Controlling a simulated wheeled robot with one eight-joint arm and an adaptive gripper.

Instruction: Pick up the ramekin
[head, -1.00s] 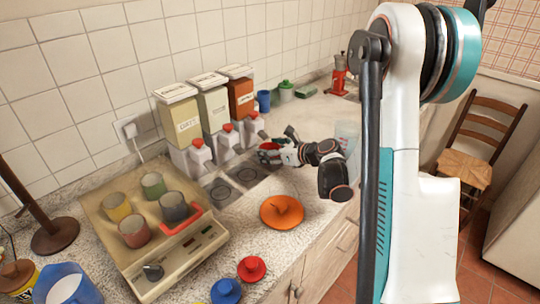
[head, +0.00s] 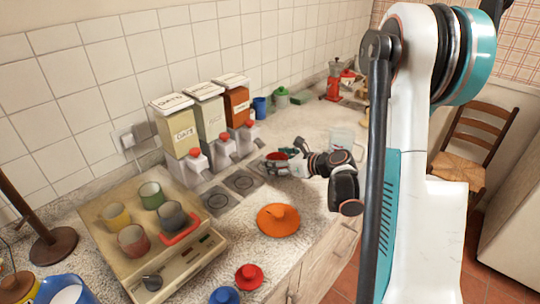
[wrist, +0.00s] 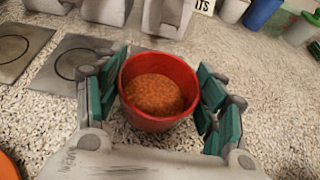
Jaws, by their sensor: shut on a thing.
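The ramekin is a small red round cup (wrist: 158,122) with grainy orange contents, upright in the wrist view. My gripper (wrist: 160,95) has its teal-padded fingers on both sides of it and is shut on it. In the head view the red ramekin (head: 277,157) shows at the tip of my gripper (head: 284,164), to the right of the square plates on the counter. Whether its base touches the counter cannot be told.
Three dispensers (head: 182,130) stand along the tiled wall, left of my gripper. An orange lid (head: 278,221) lies nearer. A clear container (head: 342,138) stands right of my gripper.

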